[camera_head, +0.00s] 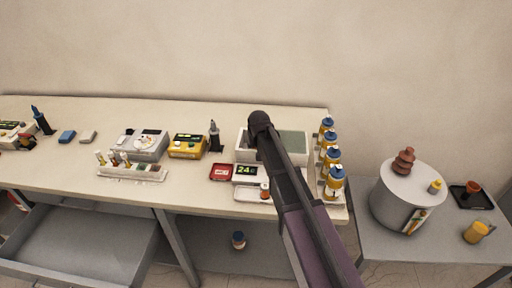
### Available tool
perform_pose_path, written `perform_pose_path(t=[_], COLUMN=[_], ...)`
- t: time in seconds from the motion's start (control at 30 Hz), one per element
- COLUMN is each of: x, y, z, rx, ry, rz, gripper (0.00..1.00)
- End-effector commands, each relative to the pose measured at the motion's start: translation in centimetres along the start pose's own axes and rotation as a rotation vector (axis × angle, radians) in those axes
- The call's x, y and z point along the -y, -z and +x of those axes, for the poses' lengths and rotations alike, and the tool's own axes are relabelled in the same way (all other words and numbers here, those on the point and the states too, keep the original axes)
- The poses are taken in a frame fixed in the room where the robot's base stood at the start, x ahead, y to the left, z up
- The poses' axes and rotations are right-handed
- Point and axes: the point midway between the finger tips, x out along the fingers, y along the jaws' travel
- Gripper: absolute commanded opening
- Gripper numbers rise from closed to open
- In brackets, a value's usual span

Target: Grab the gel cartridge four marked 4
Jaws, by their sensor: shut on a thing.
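I cannot make out a gel cartridge marked 4, as no number 4 can be read on any container. Several yellow bottles with blue caps and pale labels stand in a row on a white rack (339,213) at the bench's right end; the nearest bottle (335,183) is the largest in view.
The white box (243,146) with a grey-green panel stands beside a red tray (221,172), a green-digit display (246,170) and a shallow tray (246,194). A yellow device (187,146) is left. A grey cylinder (394,204) stands on the right-hand table (440,248). The bench's front left is clear.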

Motion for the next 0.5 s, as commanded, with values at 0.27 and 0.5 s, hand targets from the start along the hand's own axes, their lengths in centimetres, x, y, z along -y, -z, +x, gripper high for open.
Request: perform_pose_path(t=[0.27, 0.5], x=[0.0, 0.0], y=[0.6, 1.5], z=[-1.5, -3.6], rx=[0.0, 0.0], ry=[0.0, 0.0], rz=[0.0, 0.0], gripper=[0.0, 0.0])
